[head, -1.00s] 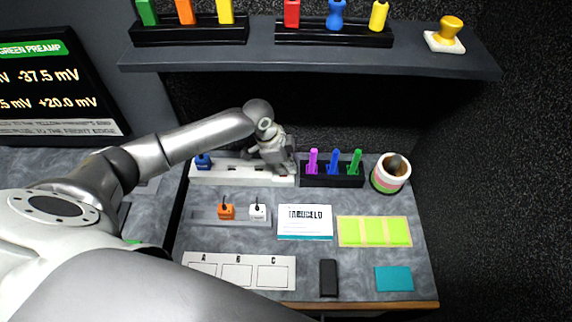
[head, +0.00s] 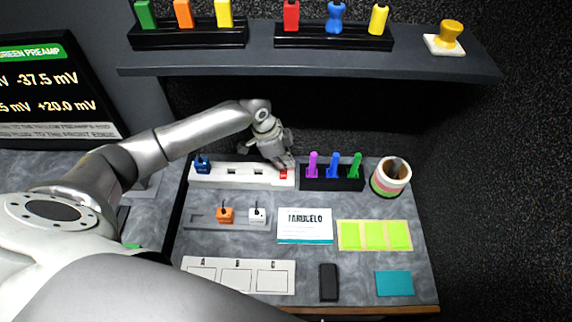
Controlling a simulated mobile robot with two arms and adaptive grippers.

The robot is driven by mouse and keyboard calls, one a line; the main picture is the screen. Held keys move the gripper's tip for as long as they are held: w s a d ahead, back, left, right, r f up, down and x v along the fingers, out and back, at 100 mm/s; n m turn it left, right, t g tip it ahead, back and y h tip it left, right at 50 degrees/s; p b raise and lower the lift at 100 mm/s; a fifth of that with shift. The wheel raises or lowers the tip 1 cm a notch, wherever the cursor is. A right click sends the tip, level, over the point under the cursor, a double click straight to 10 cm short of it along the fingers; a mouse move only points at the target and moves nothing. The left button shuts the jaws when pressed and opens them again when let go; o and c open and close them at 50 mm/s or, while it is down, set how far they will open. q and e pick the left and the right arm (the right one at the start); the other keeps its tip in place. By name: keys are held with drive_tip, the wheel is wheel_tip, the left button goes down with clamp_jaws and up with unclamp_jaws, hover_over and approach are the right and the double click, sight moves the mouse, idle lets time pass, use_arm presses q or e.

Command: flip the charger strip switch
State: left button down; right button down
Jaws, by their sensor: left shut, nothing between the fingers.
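The white charger strip (head: 210,177) lies at the back left of the desk, with a blue plug (head: 203,164) in its left end and dark sockets along its top. A red switch (head: 284,174) shows at its right end. My left gripper (head: 286,163) is shut and empty, its fingertips just above and behind the red switch; I cannot tell whether they touch it. My right gripper is not in view.
A black holder (head: 332,184) with purple, blue and green sticks stands right beside the strip. A striped cup (head: 391,178) is farther right. Orange (head: 225,215) and white (head: 257,215) plugs sit in a grey tray in front. A shelf (head: 310,62) overhangs the back.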

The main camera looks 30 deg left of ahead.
use_arm(q)
drive_tip(key=v, duration=0.5)
drive_tip(key=shift+s+r, duration=0.1)
drive_tip(key=shift+r, duration=0.2)
